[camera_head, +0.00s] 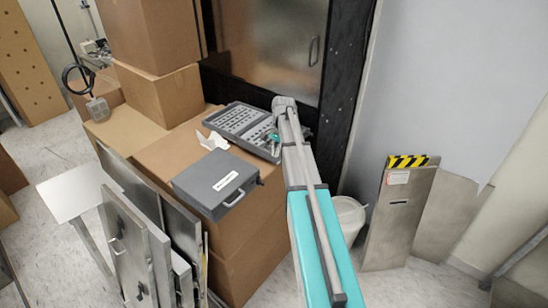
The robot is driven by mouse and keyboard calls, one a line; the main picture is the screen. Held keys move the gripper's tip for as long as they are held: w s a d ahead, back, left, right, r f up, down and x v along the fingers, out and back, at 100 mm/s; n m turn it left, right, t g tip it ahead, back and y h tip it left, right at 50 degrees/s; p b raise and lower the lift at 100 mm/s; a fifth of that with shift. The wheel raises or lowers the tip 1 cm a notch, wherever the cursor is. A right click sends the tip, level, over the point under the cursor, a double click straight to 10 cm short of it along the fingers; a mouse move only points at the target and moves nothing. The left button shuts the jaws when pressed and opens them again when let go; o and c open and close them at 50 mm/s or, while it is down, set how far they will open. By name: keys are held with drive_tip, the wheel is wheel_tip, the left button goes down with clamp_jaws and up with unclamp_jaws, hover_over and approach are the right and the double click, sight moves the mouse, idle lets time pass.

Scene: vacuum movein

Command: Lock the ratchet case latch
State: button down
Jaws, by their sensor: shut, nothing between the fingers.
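A closed grey case (215,183) with a white label and a handle on its front right side lies on a cardboard box. A small dark piece (260,181) shows at its right corner; I cannot tell if it is a latch. Behind it lies an open grey case (242,122) with rows of small parts inside. I cannot read which is the ratchet case, and no latch position is clear. My gripper (273,142) is small and partly hidden by my arm, near the open case's right edge. It looks shut and empty; I cannot tell if it touches the case.
Tall cardboard boxes (160,45) stand behind on the left. Metal panels (140,235) lean against the boxes at the front left. A white bucket (347,215) and a panel with striped tape (397,215) stand on the right. A crumpled white paper (211,140) lies between the cases.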

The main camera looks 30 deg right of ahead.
drive_tip(key=s+a+f+b, duration=0.2)
drive_tip(key=a+f+b, duration=0.3)
drive_tip(key=f+b, duration=0.3)
drive_tip(key=shift+s+a+f+b, duration=0.3)
drive_tip(key=shift+s+a+f, duration=0.05)
drive_tip(key=shift+f, duration=0.1)
idle(0.5)
drive_tip(key=shift+s+a, duration=0.4)
drive_tip(key=shift+a, duration=0.4)
drive_tip(key=shift+s+a, duration=0.35)
drive_tip(key=shift+a, duration=0.45)
drive_tip(key=shift+d, duration=0.1)
drive_tip(key=shift+w, duration=0.1)
drive_tip(key=p, duration=1)
approach(261, 182)
drive_tip(key=d, duration=0.2)
drive_tip(key=w+d, duration=0.1)
drive_tip(key=shift+r, duration=0.3)
